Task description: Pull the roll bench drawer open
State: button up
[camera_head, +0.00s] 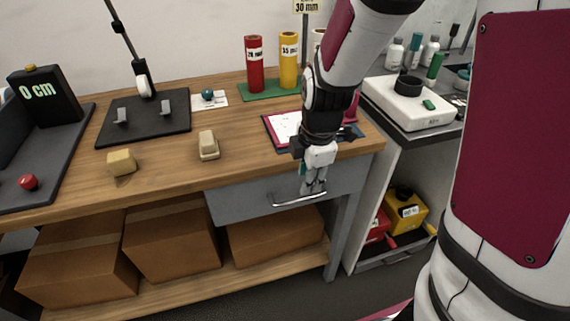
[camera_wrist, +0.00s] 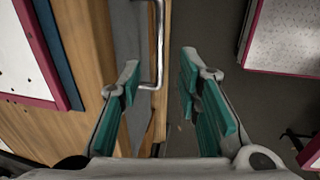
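The roll bench drawer (camera_head: 245,198) has a grey front under the right part of the wooden bench top and looks shut. Its metal bar handle (camera_head: 290,201) runs along the front. My gripper (camera_head: 314,187) points down at the right part of the handle. In the wrist view, my gripper (camera_wrist: 160,75) is open, with teal-padded fingers apart. The handle (camera_wrist: 159,40) shows between the finger lines, its near end bending back to the drawer front. I see no finger closed on it; whether the fingertips reach its depth is hard to tell.
The bench top (camera_head: 170,185) holds a clipboard (camera_head: 283,127), red and yellow rolls (camera_head: 254,65), a black stand and small blocks. Cardboard boxes (camera_head: 170,245) fill the lower shelf. A side cabinet (camera_head: 395,160) stands close on the right. Open floor lies before the drawer.

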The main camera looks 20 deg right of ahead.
aim_at(303, 198)
jog(key=f+b, duration=0.1)
jog(key=f, duration=0.1)
jog(key=w+f, duration=0.1)
jog(key=f, duration=0.2)
jog(key=f+b, duration=0.1)
jog(key=f, duration=0.2)
jog(key=shift+w+f+b, duration=0.15)
jog(key=shift+w+b, duration=0.15)
jog(key=shift+b, duration=0.05)
grip_shut()
